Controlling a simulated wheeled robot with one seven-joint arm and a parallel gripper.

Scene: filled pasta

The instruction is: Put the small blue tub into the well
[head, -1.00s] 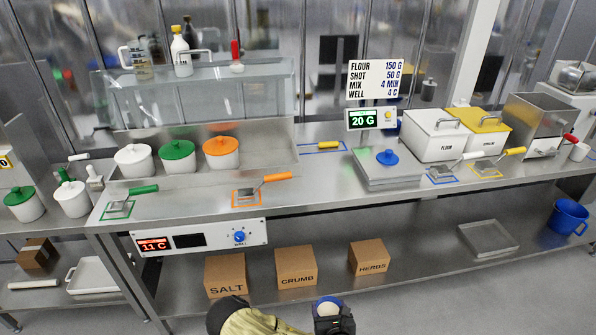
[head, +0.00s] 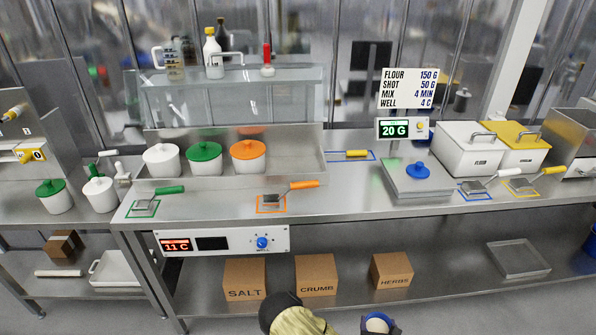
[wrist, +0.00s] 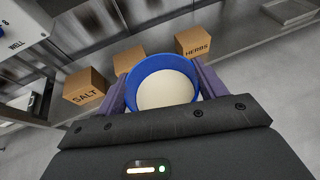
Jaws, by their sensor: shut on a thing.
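The small blue tub (wrist: 163,82) is in my gripper (wrist: 161,90), between its two fingers in the wrist view. It is open at the top with a pale cream filling. In the head view the tub (head: 377,323) shows at the bottom edge, in front of the counter and below its top; most of the gripper there is cut off. The well (head: 308,160) is the steel recess at the back left of the counter. Lidded white (head: 161,160), green-topped (head: 204,158) and orange-topped (head: 248,156) pots stand in it, with bare room to their right.
The well's control panel (head: 222,241) reads 11 C on the counter front. A glass shelf (head: 240,95) with bottles stands behind and above the well. An orange-handled scoop (head: 290,191) lies in front. Salt (head: 244,279), crumb (head: 316,275) and herbs (head: 391,270) boxes sit on the lower shelf.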

